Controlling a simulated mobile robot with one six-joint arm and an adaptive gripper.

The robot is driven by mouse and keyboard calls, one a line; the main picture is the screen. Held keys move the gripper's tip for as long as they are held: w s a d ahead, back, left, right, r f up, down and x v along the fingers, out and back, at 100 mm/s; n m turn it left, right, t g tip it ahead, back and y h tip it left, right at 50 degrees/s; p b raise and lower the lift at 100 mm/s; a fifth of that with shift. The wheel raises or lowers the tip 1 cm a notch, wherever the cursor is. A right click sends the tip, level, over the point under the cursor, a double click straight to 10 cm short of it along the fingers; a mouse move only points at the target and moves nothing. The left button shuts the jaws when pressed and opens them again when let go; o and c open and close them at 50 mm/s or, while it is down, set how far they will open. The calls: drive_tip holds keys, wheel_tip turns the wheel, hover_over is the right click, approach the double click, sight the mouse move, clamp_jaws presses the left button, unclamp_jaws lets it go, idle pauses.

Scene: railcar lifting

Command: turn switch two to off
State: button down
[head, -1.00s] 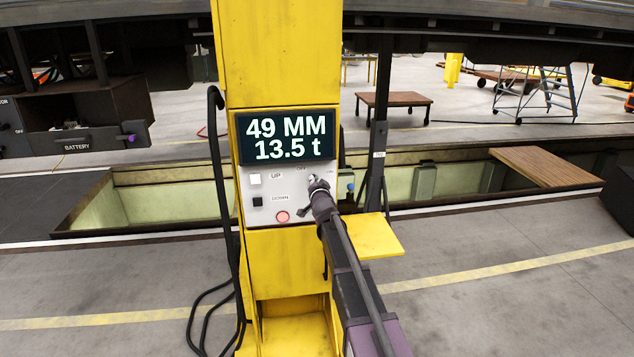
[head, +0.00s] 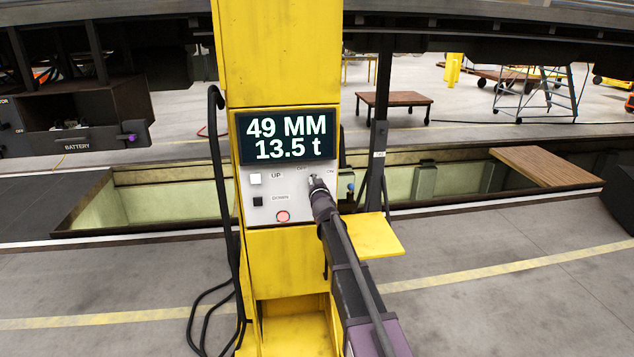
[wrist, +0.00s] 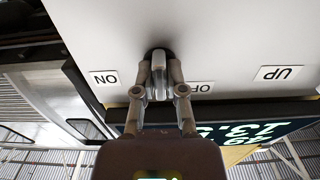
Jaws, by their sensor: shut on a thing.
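The yellow lifting column (head: 278,55) carries a light control panel (head: 298,205) with a rotary switch between an OFF label (head: 301,169) and an ON label (head: 330,171). My gripper (head: 317,182) is at this switch in the head view and covers most of it. In the upside-down wrist view, my gripper (wrist: 160,88) is shut on the grey switch knob (wrist: 158,66), one finger on each side. The ON label (wrist: 104,78) is left of the knob and the OFF label (wrist: 201,88) is right of it. No switch number is readable.
Left on the panel are a white UP button (head: 255,179) and a black DOWN button (head: 258,201); a red button (head: 283,216) is below. The display (head: 287,136) reads 49 MM and 13.5 t. A yellow shelf (head: 372,236) juts out right, and a black cable (head: 220,190) hangs left.

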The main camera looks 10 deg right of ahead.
idle(0.3)
drive_tip(key=c, duration=0.7)
unclamp_jaws()
drive_tip(key=shift+f, duration=0.15)
drive_tip(key=s, duration=1.2)
